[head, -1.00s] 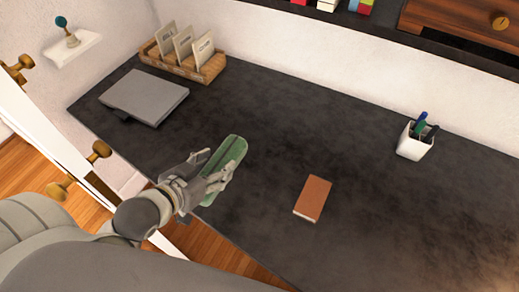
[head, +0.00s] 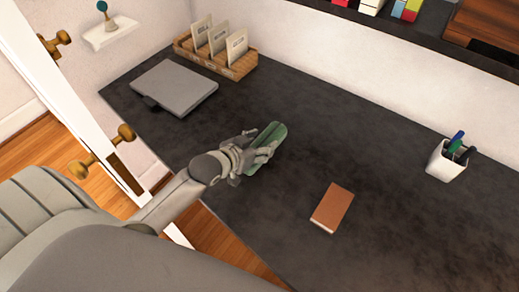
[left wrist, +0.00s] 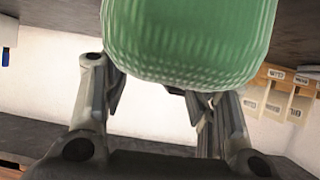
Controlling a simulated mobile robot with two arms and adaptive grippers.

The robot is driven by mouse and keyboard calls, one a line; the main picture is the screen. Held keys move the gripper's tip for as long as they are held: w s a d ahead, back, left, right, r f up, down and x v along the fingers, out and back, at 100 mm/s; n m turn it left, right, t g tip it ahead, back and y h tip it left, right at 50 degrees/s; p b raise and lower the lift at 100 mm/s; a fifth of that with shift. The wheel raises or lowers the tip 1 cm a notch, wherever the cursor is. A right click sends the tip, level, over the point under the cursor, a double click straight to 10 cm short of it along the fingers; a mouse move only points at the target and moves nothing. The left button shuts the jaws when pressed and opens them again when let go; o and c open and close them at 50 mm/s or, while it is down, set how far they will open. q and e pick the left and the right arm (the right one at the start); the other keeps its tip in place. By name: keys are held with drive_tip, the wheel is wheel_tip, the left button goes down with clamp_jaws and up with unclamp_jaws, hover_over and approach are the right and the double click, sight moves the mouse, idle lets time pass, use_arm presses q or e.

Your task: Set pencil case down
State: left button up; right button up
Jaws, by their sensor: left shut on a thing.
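The pencil case (head: 268,146) is green and elongated with rounded ends. My left gripper (head: 262,152) is shut on it, over the left front part of the dark desk (head: 300,150). In the left wrist view the pencil case (left wrist: 188,40) fills the top middle, with the fingers of my left gripper (left wrist: 160,105) on both sides below it. I cannot tell whether the case touches the desk top. My right gripper is not in view.
A grey laptop (head: 175,86) and a wooden file rack (head: 215,58) stand at the back left. A brown notebook (head: 332,208) lies right of the case, and a white pen cup (head: 446,161) stands farther right. The desk between them is clear.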

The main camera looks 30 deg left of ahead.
use_arm(q)
wheel_tip(320, 180, down, 3)
drive_tip(key=shift+p, duration=0.3)
drive_tip(key=shift+f, duration=0.15)
drive_tip(key=o, duration=1.3)
drive_tip(key=shift+o, duration=0.2)
drive_tip(key=v, duration=1.2)
drive_tip(key=shift+b, duration=0.4)
